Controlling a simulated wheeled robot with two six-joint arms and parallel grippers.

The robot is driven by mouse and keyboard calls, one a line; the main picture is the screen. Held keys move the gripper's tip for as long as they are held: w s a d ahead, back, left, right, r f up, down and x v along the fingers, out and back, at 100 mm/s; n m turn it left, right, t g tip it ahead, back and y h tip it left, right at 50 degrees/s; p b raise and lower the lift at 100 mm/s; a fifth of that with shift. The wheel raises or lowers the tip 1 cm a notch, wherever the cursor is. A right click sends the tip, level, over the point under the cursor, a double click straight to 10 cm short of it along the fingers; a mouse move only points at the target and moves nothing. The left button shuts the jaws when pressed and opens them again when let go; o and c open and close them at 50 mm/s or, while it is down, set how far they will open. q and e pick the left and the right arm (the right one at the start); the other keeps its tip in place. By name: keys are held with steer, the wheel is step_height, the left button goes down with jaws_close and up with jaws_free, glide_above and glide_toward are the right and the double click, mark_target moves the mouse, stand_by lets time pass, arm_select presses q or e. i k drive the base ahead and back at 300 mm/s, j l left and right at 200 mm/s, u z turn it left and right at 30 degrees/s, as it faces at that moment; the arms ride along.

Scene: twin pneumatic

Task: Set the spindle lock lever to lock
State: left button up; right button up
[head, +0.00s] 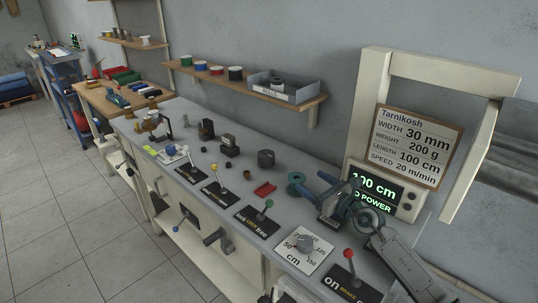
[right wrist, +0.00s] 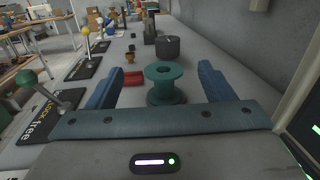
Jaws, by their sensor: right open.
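A lever with a green knob (head: 269,203) stands on a black plate (head: 250,222) marked "lock" at its left and "free" at its right. In the right wrist view the green knob (right wrist: 27,78) and its plate (right wrist: 44,122) are at the left edge. The lever looks tilted, but I cannot tell surely to which end. My right gripper (head: 312,187) is open and empty to the right of the lever, apart from it. Its blue fingers (right wrist: 160,78) lie either side of a teal spool (right wrist: 165,73), which stands just ahead. My left gripper is not in view.
Levers with yellow (head: 214,167) and white knobs stand farther along the bench. A dial plate (head: 303,248) and a red-knobbed lever (head: 348,254) are nearer. A red block (head: 264,189) and dark cylinder (head: 266,158) lie behind. A display (head: 383,188) reads "100 cm".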

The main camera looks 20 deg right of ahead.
mark_target(269, 203)
steer(key=k+l, duration=0.2)
steer(key=k, duration=0.3)
steer(key=k+l, duration=0.25)
steer(key=k, duration=0.2)
steer(key=k+l, duration=0.2)
steer(key=k, duration=0.3)
